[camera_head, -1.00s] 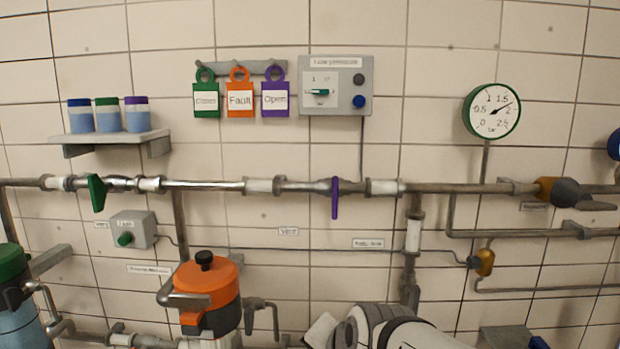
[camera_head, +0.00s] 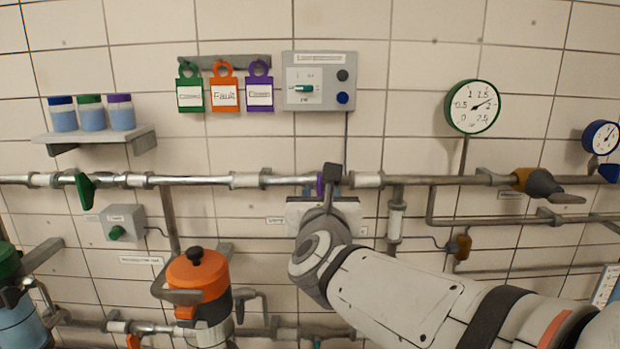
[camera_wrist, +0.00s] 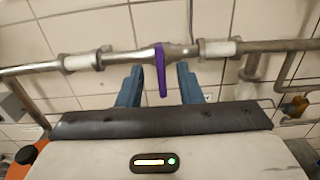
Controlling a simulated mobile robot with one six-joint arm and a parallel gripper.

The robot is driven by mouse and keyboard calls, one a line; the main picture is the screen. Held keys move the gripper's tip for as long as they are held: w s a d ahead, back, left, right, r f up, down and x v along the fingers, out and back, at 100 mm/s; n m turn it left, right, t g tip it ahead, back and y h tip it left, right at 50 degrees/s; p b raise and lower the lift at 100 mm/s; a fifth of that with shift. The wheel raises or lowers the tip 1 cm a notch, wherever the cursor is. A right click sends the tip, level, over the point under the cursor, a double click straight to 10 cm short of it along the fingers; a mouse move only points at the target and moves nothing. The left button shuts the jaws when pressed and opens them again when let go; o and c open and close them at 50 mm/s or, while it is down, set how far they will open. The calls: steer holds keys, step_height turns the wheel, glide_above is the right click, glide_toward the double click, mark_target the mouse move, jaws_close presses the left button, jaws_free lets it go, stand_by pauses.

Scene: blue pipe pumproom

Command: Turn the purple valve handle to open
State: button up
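The purple valve handle (camera_wrist: 160,70) shows in the wrist view on the upper horizontal pipe, hanging down from it. In the head view only a small part of the purple handle (camera_head: 320,184) shows, mostly hidden by my arm and gripper. My gripper (camera_wrist: 158,75) is open in the wrist view, its two blue fingers apart. In the head view my gripper (camera_head: 322,190) is at the pipe, in front of the handle.
A green valve handle (camera_head: 84,190) hangs on the same pipe at the left. An orange-topped container (camera_head: 200,278) stands below it. Tags (camera_head: 224,92) and a grey control box (camera_head: 318,82) are above the pipe. A gauge (camera_head: 472,107) is at the right.

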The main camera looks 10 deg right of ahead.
mark_target(319, 191)
steer(key=w, duration=0.3)
steer(key=w+d+p, duration=0.1)
steer(key=w, duration=0.3)
steer(key=shift+d, duration=0.15)
steer(key=shift+c, duration=0.5)
